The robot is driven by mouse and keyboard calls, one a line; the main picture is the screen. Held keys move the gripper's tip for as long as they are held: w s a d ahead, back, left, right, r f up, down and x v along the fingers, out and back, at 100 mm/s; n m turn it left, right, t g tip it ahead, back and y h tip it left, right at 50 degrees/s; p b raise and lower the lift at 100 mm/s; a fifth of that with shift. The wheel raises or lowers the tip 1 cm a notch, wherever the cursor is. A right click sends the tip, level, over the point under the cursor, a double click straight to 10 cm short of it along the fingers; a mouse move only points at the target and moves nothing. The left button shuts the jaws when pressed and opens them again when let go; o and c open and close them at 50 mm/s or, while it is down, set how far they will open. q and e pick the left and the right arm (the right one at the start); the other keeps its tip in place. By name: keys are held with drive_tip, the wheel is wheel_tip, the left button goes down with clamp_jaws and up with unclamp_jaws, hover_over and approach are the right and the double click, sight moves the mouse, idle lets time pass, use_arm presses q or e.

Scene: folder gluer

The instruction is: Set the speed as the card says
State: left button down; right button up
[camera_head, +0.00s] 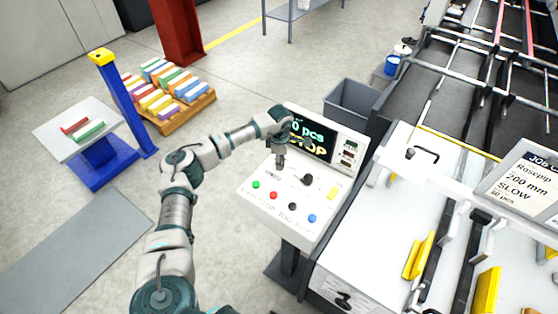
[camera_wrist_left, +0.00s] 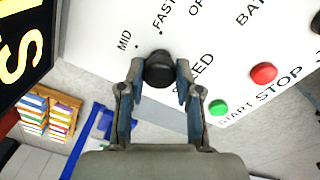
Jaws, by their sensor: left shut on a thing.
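The speed knob (camera_wrist_left: 160,66) is a black round knob on the white control panel (camera_head: 258,204). Labels MID, FAST and a partly covered SPEED show around it in the left wrist view. My left gripper (camera_head: 280,162) is over the panel's upper left part; in the left wrist view its two fingers (camera_wrist_left: 159,76) are shut on the knob's sides. The gripper hides this knob in the head view, and I cannot tell where it points. The job card (camera_head: 528,182) at the right reads Rosepip, 200 mm, SLOW, 50 pcs. My right gripper is out of view.
The panel's screen (camera_head: 310,139) shows STOP. Green (camera_head: 256,184), red (camera_head: 273,195) and blue (camera_head: 312,218) buttons and another black knob (camera_head: 307,179) are close by. A grey bin (camera_head: 352,103) stands behind the panel; the machine is at the right.

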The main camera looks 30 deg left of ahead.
use_arm(q)
drive_tip(key=shift+w+d+r, duration=0.1)
drive_tip(key=shift+d, duration=0.05)
drive_tip(key=c, duration=1.1)
unclamp_jaws()
drive_tip(key=o, duration=0.3)
drive_tip(key=shift+w+d, duration=0.1)
drive_tip(key=shift+r, duration=0.1)
wheel_tip(320, 180, up, 12)
drive_tip(key=shift+d+f, duration=0.1)
drive_tip(key=shift+f, duration=0.15)
